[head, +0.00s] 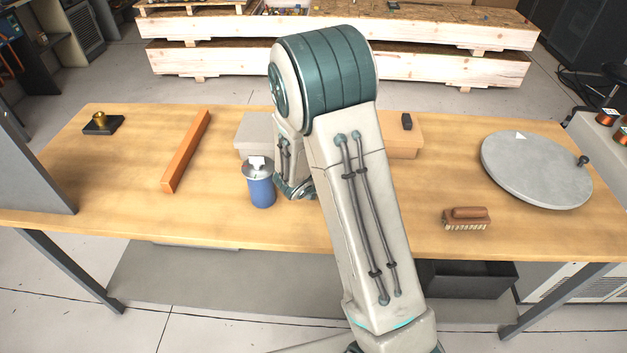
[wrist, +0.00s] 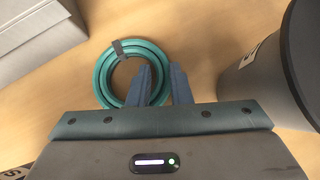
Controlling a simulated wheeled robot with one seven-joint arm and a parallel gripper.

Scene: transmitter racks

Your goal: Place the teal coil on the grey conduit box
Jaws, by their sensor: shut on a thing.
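The teal coil (wrist: 104,72), a ring of hose with a dark tie at its top, shows in the wrist view above the wood table. My gripper (wrist: 161,75) is shut on the coil's right side, with one blue-grey finger inside the ring and one outside. The grey conduit box (head: 251,129) stands at the back middle of the table, partly behind my arm. What looks like the same box (wrist: 38,36) fills the upper left of the wrist view, apart from the coil. In the head view my arm hides the coil and the gripper's fingers.
A blue canister with a grey lid (head: 261,191) stands close beside my arm. An orange bar (head: 187,150) lies left. A tan box (head: 404,142) with a small dark object stands behind my arm. A brush (head: 467,219) and grey round plate (head: 535,172) lie right.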

